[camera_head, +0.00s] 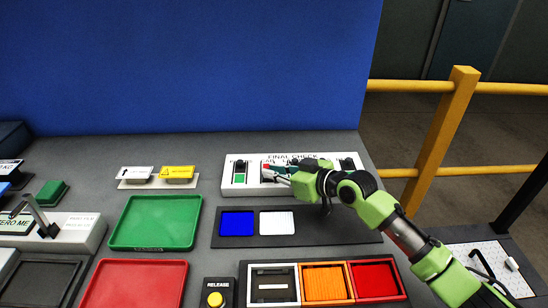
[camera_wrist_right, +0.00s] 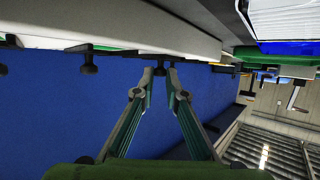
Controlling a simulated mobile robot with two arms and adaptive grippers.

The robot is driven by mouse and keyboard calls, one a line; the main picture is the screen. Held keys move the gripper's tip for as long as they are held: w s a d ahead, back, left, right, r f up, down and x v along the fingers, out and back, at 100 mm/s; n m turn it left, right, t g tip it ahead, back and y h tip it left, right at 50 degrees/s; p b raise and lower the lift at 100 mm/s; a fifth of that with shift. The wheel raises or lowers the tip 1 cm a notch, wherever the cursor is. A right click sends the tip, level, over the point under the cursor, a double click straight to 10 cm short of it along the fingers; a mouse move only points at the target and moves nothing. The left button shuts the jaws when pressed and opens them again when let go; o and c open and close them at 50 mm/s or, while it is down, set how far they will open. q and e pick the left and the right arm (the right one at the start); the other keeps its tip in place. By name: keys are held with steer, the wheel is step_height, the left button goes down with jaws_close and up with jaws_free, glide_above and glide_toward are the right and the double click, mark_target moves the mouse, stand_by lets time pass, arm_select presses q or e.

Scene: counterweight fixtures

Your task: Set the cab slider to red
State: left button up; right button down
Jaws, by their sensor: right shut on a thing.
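The white FINAL CHECK panel (camera_head: 233,188) stands at the back right of the table with a row of sliders. Its leftmost slider (camera_head: 239,172) has a dark knob with green below it. My right gripper (camera_head: 268,172) reaches the panel from the right and covers its middle. A bit of red shows at the slider just by the fingertips. In the right wrist view my right gripper (camera_wrist_right: 160,74) is shut on a small dark slider knob (camera_wrist_right: 160,70). The labels are too small to tell which slider is the cab one. My left gripper is not in view.
Another dark knob (camera_wrist_right: 88,66) stands left of the fingers in the wrist view. A dark tray (camera_head: 345,225) with blue and white squares lies before the panel. A green tray (camera_head: 157,245), a red tray (camera_head: 135,262) and a RELEASE button (camera_head: 215,299) are farther left.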

steer(key=shift+s, duration=0.35)
steer(key=c, duration=2.4)
jaws_free()
steer(key=shift+d, duration=0.1)
steer(key=shift+c, duration=0.2)
steer(key=o, duration=0.4)
steer(key=shift+w, duration=0.1)
steer(key=v, duration=1.1)
steer(key=shift+s+r, duration=0.2)
steer(key=shift+s, duration=0.15)
steer(key=shift+d, duration=0.15)
steer(key=shift+c, duration=0.2)
